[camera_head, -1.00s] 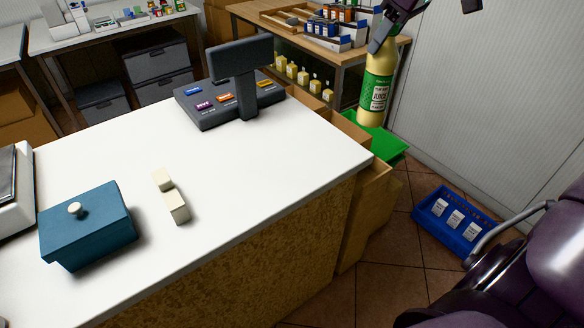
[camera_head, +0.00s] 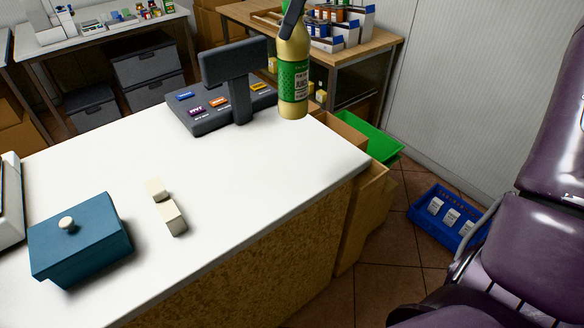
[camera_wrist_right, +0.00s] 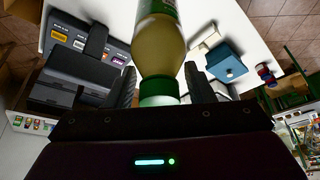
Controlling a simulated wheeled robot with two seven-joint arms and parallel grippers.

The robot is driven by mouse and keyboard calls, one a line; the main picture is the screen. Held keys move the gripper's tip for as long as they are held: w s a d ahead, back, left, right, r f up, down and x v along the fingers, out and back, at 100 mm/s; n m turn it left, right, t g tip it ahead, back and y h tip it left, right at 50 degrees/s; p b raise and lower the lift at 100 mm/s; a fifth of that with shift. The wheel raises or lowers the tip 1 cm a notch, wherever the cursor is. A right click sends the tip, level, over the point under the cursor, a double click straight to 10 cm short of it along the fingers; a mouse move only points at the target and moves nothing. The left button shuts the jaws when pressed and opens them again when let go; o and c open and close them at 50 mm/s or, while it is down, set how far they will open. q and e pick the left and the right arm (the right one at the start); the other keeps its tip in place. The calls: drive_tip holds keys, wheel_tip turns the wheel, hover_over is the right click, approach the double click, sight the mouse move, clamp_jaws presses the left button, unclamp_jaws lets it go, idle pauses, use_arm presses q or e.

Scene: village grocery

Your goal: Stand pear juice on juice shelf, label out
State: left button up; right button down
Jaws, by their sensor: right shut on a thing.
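The pear juice bottle (camera_head: 294,78) is pale yellow with a green label that faces the head camera. It hangs upright in front of the wooden table, beside the till on the counter. My right gripper (camera_head: 293,8) holds it from above by the neck, mostly cut off by the top edge. In the right wrist view the bottle (camera_wrist_right: 160,48) sits between the two fingers of the right gripper (camera_wrist_right: 160,90), its green cap near the palm. My left gripper is not in view. I cannot make out which surface is the juice shelf.
The white counter (camera_head: 230,185) bears a dark till (camera_head: 235,65), a blue lidded box (camera_head: 85,240) and cream blocks (camera_head: 168,210). Behind stands a wooden table (camera_head: 362,60) with cartons. A green crate (camera_head: 370,140) and a blue crate (camera_head: 445,215) are low at the right.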

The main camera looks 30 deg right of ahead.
sight(292, 115)
drive_tip(key=shift+f, duration=0.4)
wheel_tip(292, 115, down, 14)
drive_tip(key=shift+f, duration=2.45)
drive_tip(key=c, duration=0.6)
unclamp_jaws()
drive_tip(key=shift+c, duration=0.2)
drive_tip(key=shift+f, duration=0.1)
